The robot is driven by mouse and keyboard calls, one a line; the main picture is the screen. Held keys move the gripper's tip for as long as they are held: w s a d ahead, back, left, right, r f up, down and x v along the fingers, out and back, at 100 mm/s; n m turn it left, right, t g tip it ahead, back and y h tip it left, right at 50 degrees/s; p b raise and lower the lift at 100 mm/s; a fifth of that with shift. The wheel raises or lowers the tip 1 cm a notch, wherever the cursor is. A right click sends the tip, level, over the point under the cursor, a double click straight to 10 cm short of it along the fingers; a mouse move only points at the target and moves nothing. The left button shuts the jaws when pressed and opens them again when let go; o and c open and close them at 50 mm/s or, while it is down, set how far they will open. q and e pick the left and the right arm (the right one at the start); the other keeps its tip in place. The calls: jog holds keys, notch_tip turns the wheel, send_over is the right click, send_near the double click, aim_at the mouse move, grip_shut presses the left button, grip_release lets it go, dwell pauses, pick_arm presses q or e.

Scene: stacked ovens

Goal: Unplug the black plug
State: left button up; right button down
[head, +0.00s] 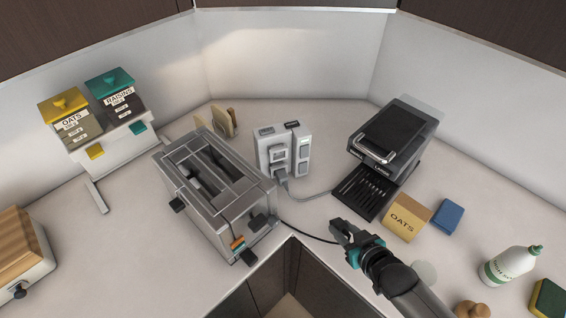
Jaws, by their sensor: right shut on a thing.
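My right gripper (342,232) is shut at the front edge of the counter, to the right of the toaster. A black cable (308,234) runs from the toaster (215,185) to its jaws, where it holds the black plug, mostly hidden by the fingers. The white socket block (270,152) stands behind, apart from the gripper. A grey plug (281,174) sits at its front, with a grey cable (312,197) leading right toward the coffee machine. My left gripper is not in view.
The coffee machine (398,135) stands behind my right gripper. An oats box (406,217), a blue sponge (447,217) and a white bottle (510,265) are to the right. Jars on a white stand (115,148) and a bread box (22,262) are at left.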

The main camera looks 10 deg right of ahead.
jog(key=shift+f+b, duration=0.95)
jog(key=shift+f, duration=0.45)
jog(key=shift+c, duration=2.2)
grip_release()
jog(key=shift+s+r, duration=0.1)
